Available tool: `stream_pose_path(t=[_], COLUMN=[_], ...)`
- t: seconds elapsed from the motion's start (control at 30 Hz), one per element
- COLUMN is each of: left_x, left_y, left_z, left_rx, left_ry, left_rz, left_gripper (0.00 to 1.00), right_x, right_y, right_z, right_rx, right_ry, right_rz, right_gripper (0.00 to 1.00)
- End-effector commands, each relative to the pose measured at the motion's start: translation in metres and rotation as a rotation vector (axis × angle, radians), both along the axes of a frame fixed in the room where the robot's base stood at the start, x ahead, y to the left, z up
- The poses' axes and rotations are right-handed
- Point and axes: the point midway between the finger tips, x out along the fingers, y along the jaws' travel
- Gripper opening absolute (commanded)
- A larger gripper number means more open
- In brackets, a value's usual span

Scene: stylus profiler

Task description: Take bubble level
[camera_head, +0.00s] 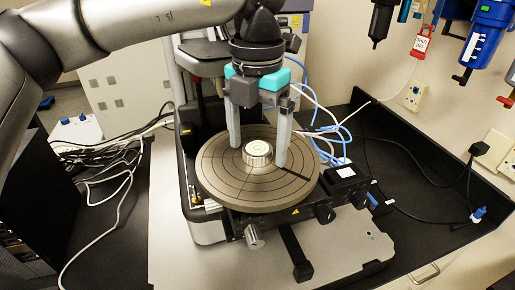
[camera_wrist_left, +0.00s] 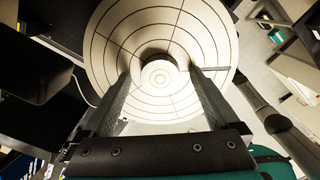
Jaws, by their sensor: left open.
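The bubble level (camera_head: 258,153) is a small round silver-white puck near the centre of the round grey stage (camera_head: 222,185) of the profiler. My left gripper (camera_head: 259,158) points down over the stage, open, with one finger on each side of the level in the head view. In the left wrist view the level (camera_wrist_left: 158,75) shows as a pale disc beyond and between the two fingertips (camera_wrist_left: 160,72), apart from both. I cannot tell how high the fingertips are above the stage. My right gripper is in neither view.
The profiler's column (camera_head: 188,90) stands behind the stage. Knobs (camera_head: 254,237) project from its front. Blue and white cables (camera_head: 325,135) run behind and to the right. Wall-mounted filters (camera_head: 485,38) hang at the upper right. The black bench (camera_head: 425,200) is mostly clear on the right.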

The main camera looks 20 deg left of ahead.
Motion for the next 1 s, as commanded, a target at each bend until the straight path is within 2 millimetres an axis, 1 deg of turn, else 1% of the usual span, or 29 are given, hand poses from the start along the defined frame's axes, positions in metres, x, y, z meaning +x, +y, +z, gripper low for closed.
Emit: stream_pose_path(t=[0.1,0.9,0.97,1.0], left_x=[0.0,0.0,0.0001,0.0001], left_y=[0.0,-0.0003,-0.0003,-0.0003], left_z=[0.0,0.0006,0.0008,0.0008], left_rx=[0.0,0.0,-0.001,-0.001], left_ry=[0.0,0.0,-0.001,-0.001], left_rz=[0.0,-0.001,-0.001,-0.001], left_gripper=[0.95,0.05,0.0,0.0], right_x=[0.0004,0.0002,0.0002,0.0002], right_y=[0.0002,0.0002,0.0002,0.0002], right_z=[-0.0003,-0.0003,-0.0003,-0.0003], right_rx=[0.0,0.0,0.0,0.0], right_ry=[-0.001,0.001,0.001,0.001], right_rz=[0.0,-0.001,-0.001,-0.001], right_gripper=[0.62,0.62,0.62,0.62])
